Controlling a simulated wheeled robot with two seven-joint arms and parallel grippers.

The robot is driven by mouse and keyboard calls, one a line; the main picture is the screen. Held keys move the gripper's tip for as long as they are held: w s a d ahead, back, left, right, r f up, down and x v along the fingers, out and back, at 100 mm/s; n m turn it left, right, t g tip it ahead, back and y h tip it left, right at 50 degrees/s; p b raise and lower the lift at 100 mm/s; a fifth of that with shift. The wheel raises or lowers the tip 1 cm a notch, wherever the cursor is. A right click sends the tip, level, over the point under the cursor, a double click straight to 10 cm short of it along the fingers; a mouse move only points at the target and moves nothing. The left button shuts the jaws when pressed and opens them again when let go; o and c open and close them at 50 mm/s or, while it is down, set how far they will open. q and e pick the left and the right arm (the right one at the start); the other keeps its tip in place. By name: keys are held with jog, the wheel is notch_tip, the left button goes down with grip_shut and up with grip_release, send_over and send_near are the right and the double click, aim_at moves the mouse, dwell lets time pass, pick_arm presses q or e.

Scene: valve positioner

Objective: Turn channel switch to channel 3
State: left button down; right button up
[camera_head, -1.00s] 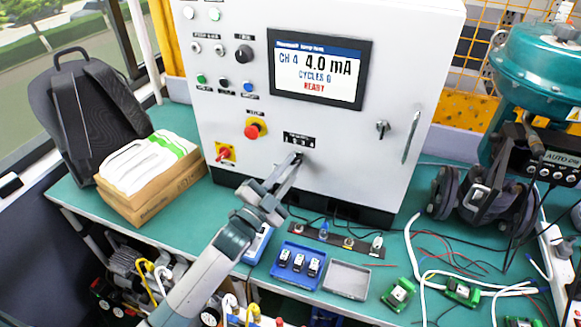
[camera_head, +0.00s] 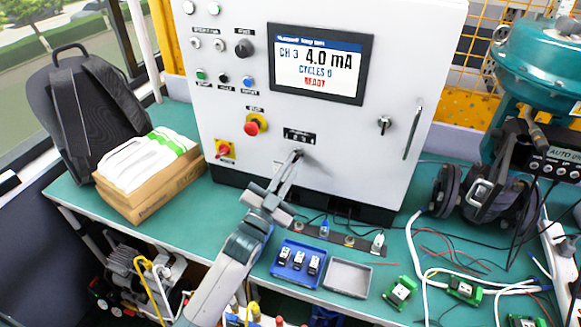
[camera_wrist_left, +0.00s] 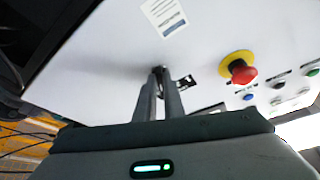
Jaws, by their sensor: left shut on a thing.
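The white control cabinet (camera_head: 330,125) stands on the green bench. Its screen (camera_head: 318,64) reads CH 3, 4.0 mA, CYCLES 0, READY. The channel switch (camera_head: 299,153) is a small dark knob low on the cabinet front, under a black label plate (camera_head: 299,136). My left gripper (camera_head: 296,156) reaches up to it from below and is shut on the knob, whose body is mostly hidden by the fingers. In the left wrist view the two finger ends meet at the dark switch (camera_wrist_left: 158,71). My right gripper is in neither view.
A red emergency button (camera_head: 255,125) and a red-yellow rotary switch (camera_head: 225,149) sit left of the channel switch. A blue tray (camera_head: 297,277) and a grey tray (camera_head: 347,279) lie on the bench below.

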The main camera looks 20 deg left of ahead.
pick_arm(q)
jog(key=shift+d+r+n+t+y, duration=0.15)
jog(key=shift+n+y, duration=0.2)
jog(key=shift+n, duration=0.4)
jog(key=shift+a+r+n+t+y, duration=0.15)
jog(key=shift+n+y, duration=0.2)
jog(key=shift+n, duration=0.4)
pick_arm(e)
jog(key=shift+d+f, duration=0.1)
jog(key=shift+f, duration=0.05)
pick_arm(q)
jog(key=shift+d, duration=0.1)
jog(key=c, duration=1.9)
grip_release()
jog(key=shift+o, duration=0.2)
jog(key=shift+w+f, duration=0.15)
jog(key=shift+f, duration=0.05)
jog(key=shift+d+f, duration=0.1)
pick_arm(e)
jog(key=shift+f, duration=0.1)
